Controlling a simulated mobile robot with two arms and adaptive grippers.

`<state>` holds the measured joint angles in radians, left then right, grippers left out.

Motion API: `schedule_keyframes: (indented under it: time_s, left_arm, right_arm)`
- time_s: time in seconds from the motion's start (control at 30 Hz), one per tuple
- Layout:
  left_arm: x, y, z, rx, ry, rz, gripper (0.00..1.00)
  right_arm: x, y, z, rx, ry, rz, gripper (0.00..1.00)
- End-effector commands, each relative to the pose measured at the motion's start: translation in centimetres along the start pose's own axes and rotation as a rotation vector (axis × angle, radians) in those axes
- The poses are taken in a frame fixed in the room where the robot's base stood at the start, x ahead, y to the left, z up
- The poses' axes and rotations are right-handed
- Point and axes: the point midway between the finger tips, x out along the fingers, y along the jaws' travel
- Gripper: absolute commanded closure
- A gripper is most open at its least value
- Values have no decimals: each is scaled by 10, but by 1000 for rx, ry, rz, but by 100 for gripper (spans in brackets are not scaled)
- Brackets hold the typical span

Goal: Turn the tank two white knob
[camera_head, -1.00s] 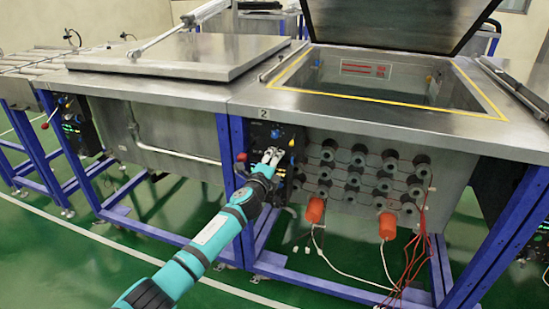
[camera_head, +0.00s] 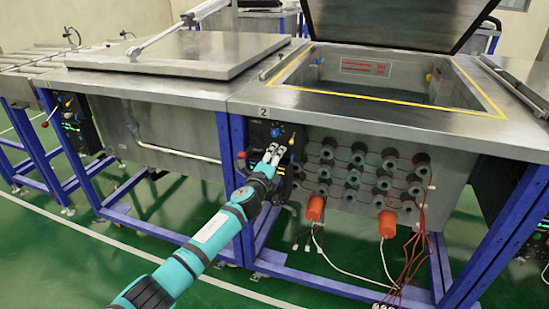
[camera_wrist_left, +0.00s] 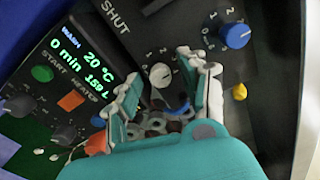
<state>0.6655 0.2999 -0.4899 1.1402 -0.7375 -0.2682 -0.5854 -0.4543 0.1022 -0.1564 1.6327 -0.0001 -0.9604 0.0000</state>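The tank with the label 2 (camera_head: 262,112) carries a black control panel on its front. In the left wrist view a small white knob (camera_wrist_left: 160,75) sits on this panel, with numbers around it. My left gripper (camera_head: 274,149) is at the panel, its fingers pointing at it. In the left wrist view the fingers of my left gripper (camera_wrist_left: 168,80) are apart, one on each side of the white knob, with a visible gap to it. In the head view the white knob cannot be made out behind the fingers. My right gripper is not in view.
A blue knob (camera_wrist_left: 235,36) and a yellow knob (camera_wrist_left: 239,92) are right of the fingers. A lit display (camera_wrist_left: 85,65), green button (camera_wrist_left: 42,74) and orange button (camera_wrist_left: 71,101) are left. Orange plugs (camera_head: 315,208) and red cables (camera_head: 418,240) hang below the tank.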

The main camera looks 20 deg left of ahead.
Motion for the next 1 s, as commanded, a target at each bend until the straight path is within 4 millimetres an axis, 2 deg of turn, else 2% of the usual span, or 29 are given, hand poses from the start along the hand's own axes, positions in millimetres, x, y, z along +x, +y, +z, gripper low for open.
schedule_keyframes:
  time_s: [0.23, 0.37, 0.47, 0.8, 1.0]
  left_arm:
    - [0, -1, 1, 0, -1, -2, 57]
    - [-7, 0, 2, 2, -3, -1, 57]
    - [-19, 0, 2, 2, -2, -2, 57]
    - [-84, 1, 0, 1, 1, 0, 57]
    - [-111, 0, 0, -1, 0, 0, 57]
  right_arm:
    - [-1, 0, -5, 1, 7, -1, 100]
    - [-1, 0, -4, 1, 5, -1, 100]
    - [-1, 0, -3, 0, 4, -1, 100]
    - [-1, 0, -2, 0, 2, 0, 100]
    - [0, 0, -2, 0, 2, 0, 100]
